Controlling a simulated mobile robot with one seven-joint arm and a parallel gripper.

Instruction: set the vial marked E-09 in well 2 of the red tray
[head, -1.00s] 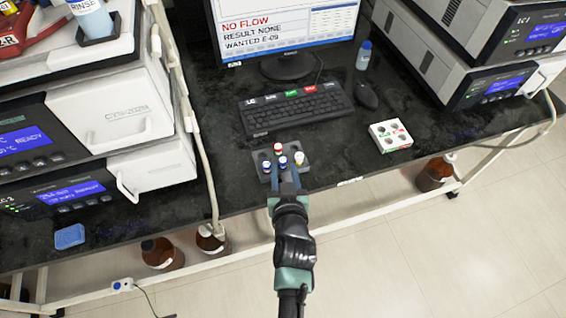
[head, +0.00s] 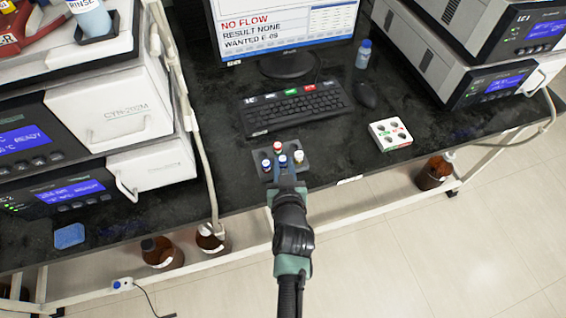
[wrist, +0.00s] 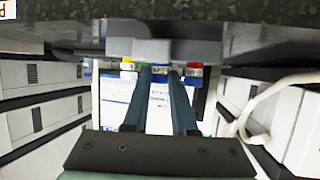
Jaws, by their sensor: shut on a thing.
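A grey rack (head: 299,170) stands near the bench's front edge in the head view. It holds a red-capped vial (head: 278,147), a blue-capped vial at left (head: 266,163), a pale-capped vial (head: 298,157) and a front blue-capped vial (head: 283,160). My gripper (head: 284,172) reaches over the rack's front edge, shut on the front blue-capped vial. Its fingers also show in the wrist view (wrist: 163,72), with other vials on either side. I cannot read any vial's marking. A small white tray (head: 391,145) with dark wells and red and green marks stands to the right.
A keyboard (head: 295,108) and monitor (head: 290,25) stand behind the rack. A mouse (head: 367,95) and a blue-capped bottle (head: 363,55) are behind the white tray. Instruments flank both sides. A blue pad (head: 69,236) lies at left. Bench between rack and tray is clear.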

